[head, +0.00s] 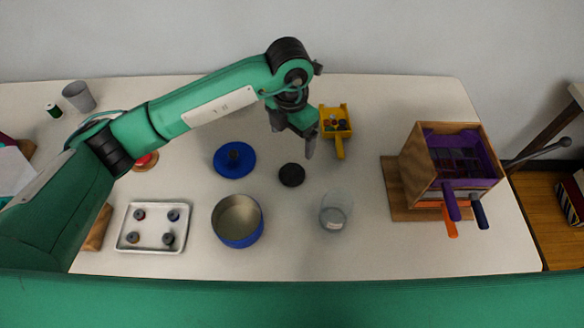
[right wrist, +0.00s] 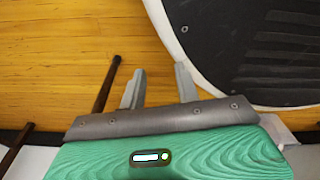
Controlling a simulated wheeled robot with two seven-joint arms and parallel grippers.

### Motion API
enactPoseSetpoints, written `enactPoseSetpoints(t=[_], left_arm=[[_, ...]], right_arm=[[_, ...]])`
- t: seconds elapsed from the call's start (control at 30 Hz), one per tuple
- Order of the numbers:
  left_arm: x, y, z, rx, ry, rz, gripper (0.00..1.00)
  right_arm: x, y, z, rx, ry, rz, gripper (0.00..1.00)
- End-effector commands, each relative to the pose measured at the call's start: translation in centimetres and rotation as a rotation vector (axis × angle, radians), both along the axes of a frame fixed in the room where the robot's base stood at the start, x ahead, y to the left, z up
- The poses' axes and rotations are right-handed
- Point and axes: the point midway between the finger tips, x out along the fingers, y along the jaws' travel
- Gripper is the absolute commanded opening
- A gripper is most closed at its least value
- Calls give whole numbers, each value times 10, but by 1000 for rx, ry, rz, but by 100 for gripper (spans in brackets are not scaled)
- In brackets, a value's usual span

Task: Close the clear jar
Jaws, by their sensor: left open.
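The clear jar (head: 335,212) stands upright on the table with its top uncovered. A small round black lid (head: 291,175) lies on the table to the left of and behind the jar. My left gripper (head: 309,150) reaches in from the left and points down just behind and to the right of the black lid. It is open and empty, apart from the lid and the jar. My right gripper shows in the right wrist view (right wrist: 158,85), with its fingers apart and nothing between them, over the wooden floor.
A blue pot (head: 238,221) stands left of the jar, with a blue lid (head: 234,160) behind it. A metal tray (head: 153,228) is at left. A wooden box (head: 420,170) with coloured handles stands at right. Table around the jar is clear.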

Motion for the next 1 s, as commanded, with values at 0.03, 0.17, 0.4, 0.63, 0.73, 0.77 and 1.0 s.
enactPoseSetpoints(t=[0.03, 0.17, 0.4, 0.63, 0.73, 0.77, 1.0], left_arm=[[2, 3, 1, 17, -6, 4, 88], [3, 4, 1, 24, -8, 6, 88], [2, 4, -3, 21, -6, 5, 88], [1, 4, -42, 21, -1, 6, 88], [1, 3, -61, 21, -4, 4, 88], [1, 3, -66, 21, -3, 5, 88], [1, 3, -85, 20, -6, 3, 88]], right_arm=[[0, 0, 0, 0, -1, 0, 33], [0, 0, 0, 0, -1, 0, 33], [0, 0, 1, 0, -1, 0, 33], [-6, -2, 1, -2, 5, 1, 33], [-12, -3, -1, -3, 11, 1, 33], [-12, -3, -1, -3, 10, 2, 33], [-10, -4, -1, -4, 5, 3, 33]])
